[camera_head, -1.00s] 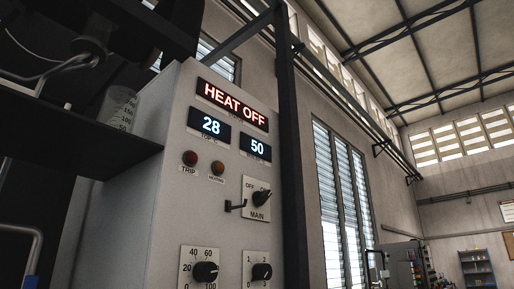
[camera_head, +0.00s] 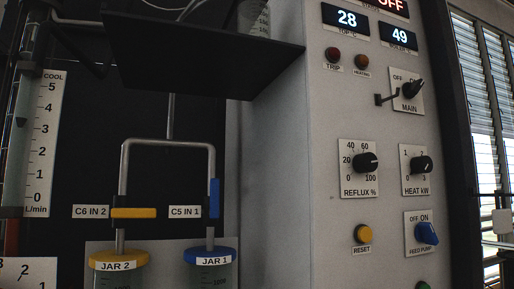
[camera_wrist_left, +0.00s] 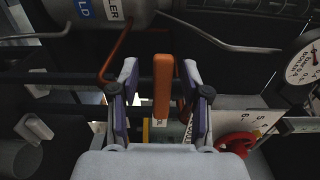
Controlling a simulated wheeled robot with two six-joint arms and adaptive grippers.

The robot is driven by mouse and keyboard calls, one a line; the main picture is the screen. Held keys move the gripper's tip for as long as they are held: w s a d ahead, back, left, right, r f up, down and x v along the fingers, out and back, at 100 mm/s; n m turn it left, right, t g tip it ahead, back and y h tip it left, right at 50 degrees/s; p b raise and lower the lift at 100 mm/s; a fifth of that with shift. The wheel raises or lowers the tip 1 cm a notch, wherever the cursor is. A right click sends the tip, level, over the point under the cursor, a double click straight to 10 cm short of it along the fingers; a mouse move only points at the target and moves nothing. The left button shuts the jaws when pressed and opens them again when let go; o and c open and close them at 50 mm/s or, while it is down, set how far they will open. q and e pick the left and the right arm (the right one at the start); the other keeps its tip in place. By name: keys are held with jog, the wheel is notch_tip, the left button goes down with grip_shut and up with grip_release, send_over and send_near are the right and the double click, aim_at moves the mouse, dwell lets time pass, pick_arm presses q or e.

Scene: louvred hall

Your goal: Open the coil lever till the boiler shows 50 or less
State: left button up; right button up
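The boiler readout (camera_head: 400,36) in the head view shows 49; the top readout (camera_head: 347,18) beside it shows 28. In the left wrist view an upright orange lever (camera_wrist_left: 163,85) stands between the two fingers of my left gripper (camera_wrist_left: 162,100). The fingers are apart, with a gap visible on each side of the lever. I cannot read a label that names this lever as the coil lever. My right gripper is not in view.
In the left wrist view a metal vessel (camera_wrist_left: 140,12), a round gauge (camera_wrist_left: 303,62) and a red knob (camera_wrist_left: 238,144) surround the gripper. The head view shows a cool flow scale (camera_head: 42,140), a yellow lever (camera_head: 134,213), a blue lever (camera_head: 214,198) and a control panel (camera_head: 322,225).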

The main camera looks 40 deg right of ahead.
pick_arm(q)
jog(key=shift+s, duration=0.1)
jog(key=b+v, duration=0.2)
jog(key=v, duration=0.4)
jog(key=shift+s+a, duration=0.15)
jog(key=shift+s, duration=0.25)
jog(key=shift+r, duration=0.1)
